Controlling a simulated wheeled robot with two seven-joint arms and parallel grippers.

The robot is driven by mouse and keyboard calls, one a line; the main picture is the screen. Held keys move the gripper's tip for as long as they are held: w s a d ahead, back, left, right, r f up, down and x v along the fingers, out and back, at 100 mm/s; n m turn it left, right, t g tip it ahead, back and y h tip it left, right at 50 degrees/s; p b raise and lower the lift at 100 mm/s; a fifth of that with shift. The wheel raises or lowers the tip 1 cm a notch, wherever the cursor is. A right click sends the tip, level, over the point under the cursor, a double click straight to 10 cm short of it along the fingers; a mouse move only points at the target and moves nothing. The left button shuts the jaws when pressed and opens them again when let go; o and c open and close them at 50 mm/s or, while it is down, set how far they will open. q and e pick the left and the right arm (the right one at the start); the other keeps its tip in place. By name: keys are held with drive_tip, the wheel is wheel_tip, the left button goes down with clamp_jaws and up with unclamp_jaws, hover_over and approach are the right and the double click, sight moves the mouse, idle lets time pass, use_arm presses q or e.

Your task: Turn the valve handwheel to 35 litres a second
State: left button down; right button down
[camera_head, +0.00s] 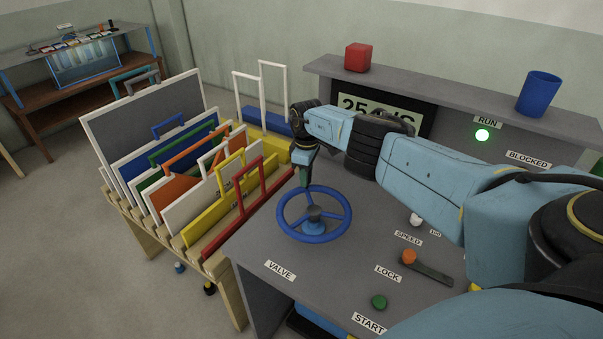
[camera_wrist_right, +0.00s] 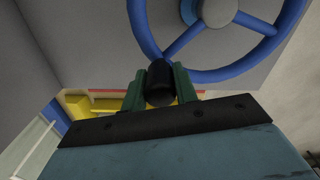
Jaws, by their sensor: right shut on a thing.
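The blue valve handwheel (camera_head: 344,228) lies flat on the grey console top, behind the VALVE label (camera_head: 280,271). My right gripper (camera_head: 304,182) reaches down to the wheel's far left rim. In the right wrist view its green fingers (camera_wrist_right: 161,88) are shut on a black knob (camera_wrist_right: 160,80) at the edge of the blue rim (camera_wrist_right: 208,76). The display (camera_head: 377,105) starts with 25 and ends in /S; my arm hides part of it. My left gripper is not in view.
A rack of coloured framed panels (camera_head: 205,170) stands close to the left of the wheel. An orange lever knob (camera_head: 408,257), a white knob (camera_head: 416,220) and a green button (camera_head: 379,302) are on the console. A red cube (camera_head: 358,57) and blue cup (camera_head: 539,94) stand on the shelf.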

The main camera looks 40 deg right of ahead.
drive_tip(key=shift+s+d+r, duration=0.15)
drive_tip(key=shift+s+d, duration=0.05)
drive_tip(key=shift+d, duration=0.35)
drive_tip(key=c, duration=1.1)
unclamp_jaws()
drive_tip(key=shift+a, duration=0.1)
drive_tip(key=shift+r+p, duration=0.35)
drive_tip(key=shift+p, duration=0.05)
wheel_tip(320, 180, up, 5)
drive_tip(key=p, duration=0.3)
drive_tip(key=shift+f, duration=0.2)
wheel_tip(320, 180, up, 8)
